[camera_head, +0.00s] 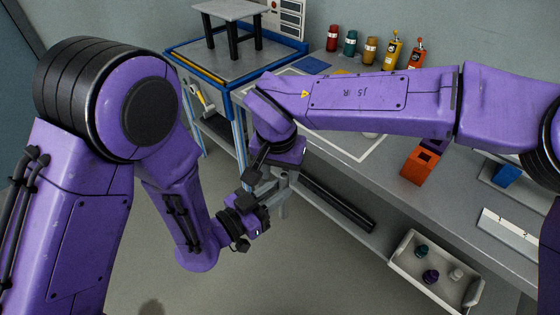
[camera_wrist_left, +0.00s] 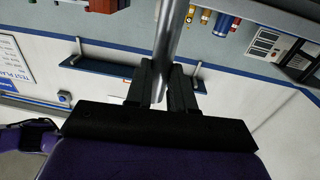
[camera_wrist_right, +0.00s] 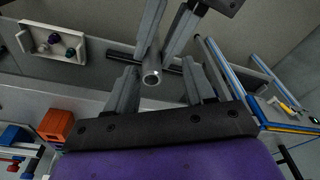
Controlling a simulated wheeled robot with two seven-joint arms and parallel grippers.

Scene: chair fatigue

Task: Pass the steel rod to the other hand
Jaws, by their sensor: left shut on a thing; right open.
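The steel rod (camera_wrist_left: 172,35) is a plain grey cylinder. In the left wrist view, my left gripper (camera_wrist_left: 162,82) is shut on it, and the rod runs away from the fingers toward the top edge. In the right wrist view, the rod's round hollow end (camera_wrist_right: 152,77) faces the camera, between the two spread fingers of my right gripper (camera_wrist_right: 162,82). The right gripper is open, with a gap on each side of the rod. In the head view both grippers meet near the middle, and they hide most of the rod.
A grey workbench (camera_head: 345,143) runs along the wall, with several bottles (camera_head: 350,43) at the back. A blue-edged stand (camera_head: 233,88) carries a small table (camera_head: 229,10). A white bin (camera_head: 405,268) holds small parts below.

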